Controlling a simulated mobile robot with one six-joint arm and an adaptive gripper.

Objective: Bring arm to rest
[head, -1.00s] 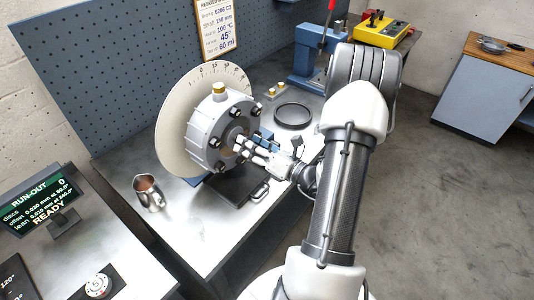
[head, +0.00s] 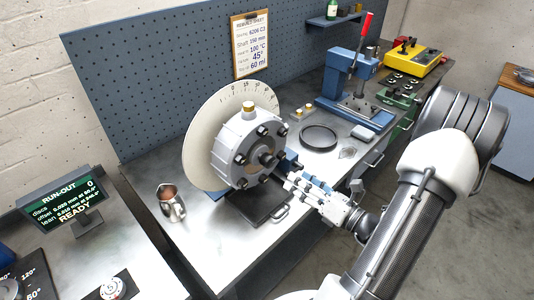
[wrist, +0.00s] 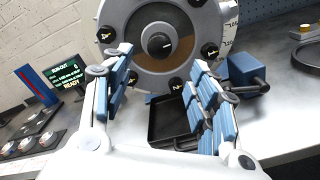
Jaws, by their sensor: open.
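My gripper (head: 300,183) is open and empty, to the right of the rotor housing (head: 240,150) and above the bench's front edge. The housing is a grey round body with dark bolts and a brass cap, standing in front of a pale graduated disc (head: 196,155). In the wrist view the housing (wrist: 135,55) lies straight ahead, past the two blue-padded fingers (wrist: 160,95). Its centre shaft end shows between and above the fingertips. A black tray (head: 262,212) sits below the housing; it also shows between the fingers in the wrist view (wrist: 165,132).
A metal jug (head: 170,204) stands on the bench at left. A dark ring (head: 319,138), a blue press (head: 350,85) and a yellow unit (head: 412,62) are further back. The READY display (head: 62,207) is at far left. Open floor lies at right.

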